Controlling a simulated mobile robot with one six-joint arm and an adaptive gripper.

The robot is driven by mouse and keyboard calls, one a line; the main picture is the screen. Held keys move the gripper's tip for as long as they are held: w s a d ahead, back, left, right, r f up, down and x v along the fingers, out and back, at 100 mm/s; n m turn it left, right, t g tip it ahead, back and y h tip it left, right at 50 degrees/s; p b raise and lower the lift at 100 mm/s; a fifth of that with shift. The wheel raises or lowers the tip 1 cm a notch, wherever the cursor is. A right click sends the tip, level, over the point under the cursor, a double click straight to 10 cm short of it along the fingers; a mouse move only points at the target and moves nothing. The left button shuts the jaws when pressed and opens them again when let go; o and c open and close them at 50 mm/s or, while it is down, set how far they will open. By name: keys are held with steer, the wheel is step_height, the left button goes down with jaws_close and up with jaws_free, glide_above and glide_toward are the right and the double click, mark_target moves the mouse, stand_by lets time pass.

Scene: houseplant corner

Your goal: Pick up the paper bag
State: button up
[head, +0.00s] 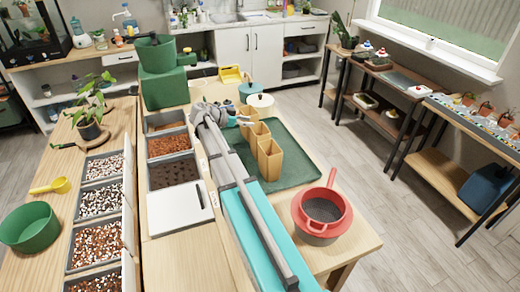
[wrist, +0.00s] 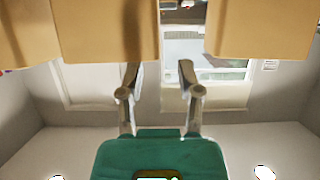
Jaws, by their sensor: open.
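Three tan paper bags stand upright in a row on a green tray (head: 300,150): a back bag (head: 249,112), a middle bag (head: 259,133) and a front bag (head: 270,160). In the upside-down wrist view, tan bags fill the top at left (wrist: 22,35), centre (wrist: 105,32) and right (wrist: 265,28), with a gap between centre and right. My gripper (wrist: 160,75) is open and empty, its two fingers spread below that gap, the left one under the centre bag. In the head view my gripper (head: 246,121) is at the bags' left side, partly hidden by my arm.
A white lidded jar (head: 260,104) and a blue can (head: 247,91) stand behind the bags. Soil bins (head: 172,174) line the left. The tray's right part is clear.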

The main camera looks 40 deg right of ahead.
steer(key=shift+b+x, duration=0.6)
steer(key=shift+x, duration=1.3)
steer(key=shift+s, duration=0.1)
jaws_close()
